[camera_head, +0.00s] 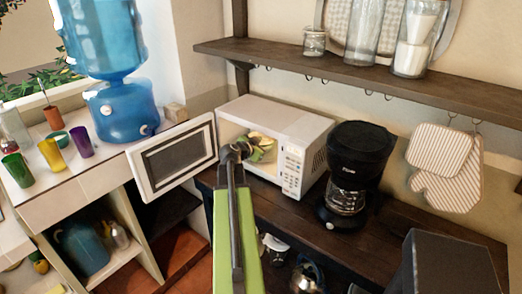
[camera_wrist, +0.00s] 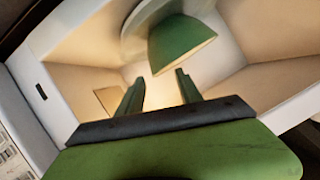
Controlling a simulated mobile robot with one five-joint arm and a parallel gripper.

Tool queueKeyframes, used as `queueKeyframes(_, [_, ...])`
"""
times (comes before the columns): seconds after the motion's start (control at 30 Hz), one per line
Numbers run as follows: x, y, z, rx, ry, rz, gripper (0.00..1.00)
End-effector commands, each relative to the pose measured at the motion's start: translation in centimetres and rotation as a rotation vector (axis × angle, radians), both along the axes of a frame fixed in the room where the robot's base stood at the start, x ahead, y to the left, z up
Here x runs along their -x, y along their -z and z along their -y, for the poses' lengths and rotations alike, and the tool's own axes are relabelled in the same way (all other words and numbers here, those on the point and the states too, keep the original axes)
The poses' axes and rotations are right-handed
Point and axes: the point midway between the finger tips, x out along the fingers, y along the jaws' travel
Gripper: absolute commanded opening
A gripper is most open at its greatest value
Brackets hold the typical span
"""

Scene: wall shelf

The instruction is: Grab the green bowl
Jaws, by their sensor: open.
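The green bowl (camera_wrist: 178,42) shows in the wrist view inside the open white microwave (camera_wrist: 42,92), on a pale round plate. My gripper (camera_wrist: 158,78) is open, its two green fingers apart and pointing at the bowl, with a small gap between fingertips and bowl. Nothing is between the fingers. In the head view my green arm reaches up to the microwave (camera_head: 290,125), and my gripper (camera_head: 247,152) is at its opening. Green shapes show inside there, and bowl and fingers are hard to tell apart.
The microwave door (camera_head: 178,157) stands open to the left. A black coffee maker (camera_head: 358,160) stands close on the right. A wooden shelf (camera_head: 330,72) with glass jars hangs above.

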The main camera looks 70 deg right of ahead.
Motion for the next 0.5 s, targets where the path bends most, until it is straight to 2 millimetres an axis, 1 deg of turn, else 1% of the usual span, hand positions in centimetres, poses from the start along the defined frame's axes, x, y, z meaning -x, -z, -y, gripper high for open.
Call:
queueKeyframes(0.03, [0.0, 0.8, 1.2, -0.001, 0.002, -0.001, 0.42])
queueKeyframes(0.1, [0.1, 1.0, 2.1, -0.001, 0.001, -0.001, 0.42])
queueKeyframes(0.2, [0.3, 1.1, 2.7, -0.001, 0.000, 0.000, 0.42])
queueKeyframes(0.37, [0.3, 1.2, 2.8, -0.001, 0.000, 0.000, 0.42])
queueKeyframes(0.47, [0.5, 1.7, 3.7, -0.001, 0.000, 0.000, 0.42])
queueKeyframes(0.5, [0.6, 2.0, 4.3, -0.001, 0.001, 0.000, 0.42])
